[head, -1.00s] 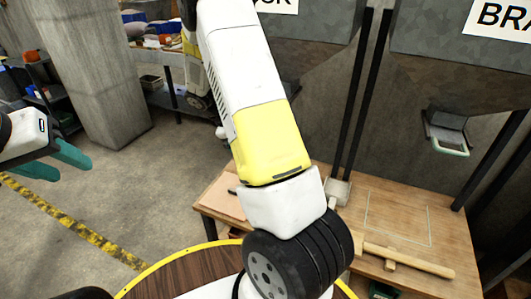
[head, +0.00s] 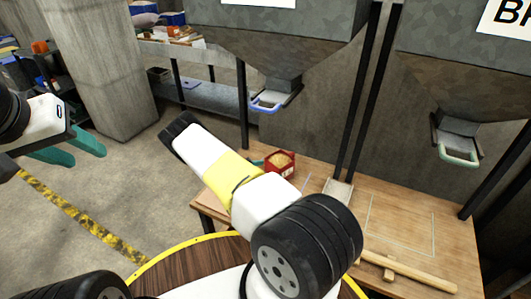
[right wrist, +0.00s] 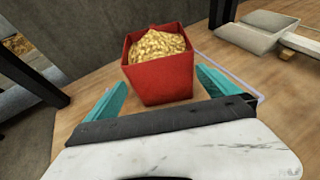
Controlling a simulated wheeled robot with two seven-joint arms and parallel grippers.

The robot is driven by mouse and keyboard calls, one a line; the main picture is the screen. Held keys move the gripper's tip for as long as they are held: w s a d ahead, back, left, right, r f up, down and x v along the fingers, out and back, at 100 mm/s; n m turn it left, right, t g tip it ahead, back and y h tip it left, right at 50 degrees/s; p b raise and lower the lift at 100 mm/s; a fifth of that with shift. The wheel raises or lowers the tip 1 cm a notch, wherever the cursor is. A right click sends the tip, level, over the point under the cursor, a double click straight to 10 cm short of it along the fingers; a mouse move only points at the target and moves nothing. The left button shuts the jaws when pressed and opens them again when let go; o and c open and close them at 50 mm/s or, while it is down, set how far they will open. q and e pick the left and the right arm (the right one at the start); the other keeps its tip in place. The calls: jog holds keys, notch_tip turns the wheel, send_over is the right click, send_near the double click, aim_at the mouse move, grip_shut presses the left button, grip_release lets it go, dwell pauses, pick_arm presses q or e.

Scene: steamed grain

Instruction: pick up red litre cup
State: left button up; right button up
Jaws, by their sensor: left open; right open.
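The red litre cup (head: 279,167) stands upright on the wooden bench, heaped with golden grain. In the right wrist view the red cup (right wrist: 162,80) is between the two teal fingers of my right gripper (right wrist: 161,80), which is open. A gap shows beside the fingers, and I see no grip on the cup. In the head view my right arm hides most of that gripper; only a bit of teal shows by the cup's left side. My left gripper (head: 86,153) is open and empty at the far left, away from the bench.
A grey scoop-like tray (right wrist: 252,36) lies behind the cup to the right. Hoppers with a blue-handled chute (head: 268,103) and a green-handled chute (head: 459,150) hang above.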

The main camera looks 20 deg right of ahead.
aim_at(281, 166)
jog(key=x, duration=0.8)
jog(key=shift+d+f, duration=0.1)
jog(key=shift+d, duration=0.3)
jog(key=c, duration=1.6)
jog(key=shift+c, duration=0.7)
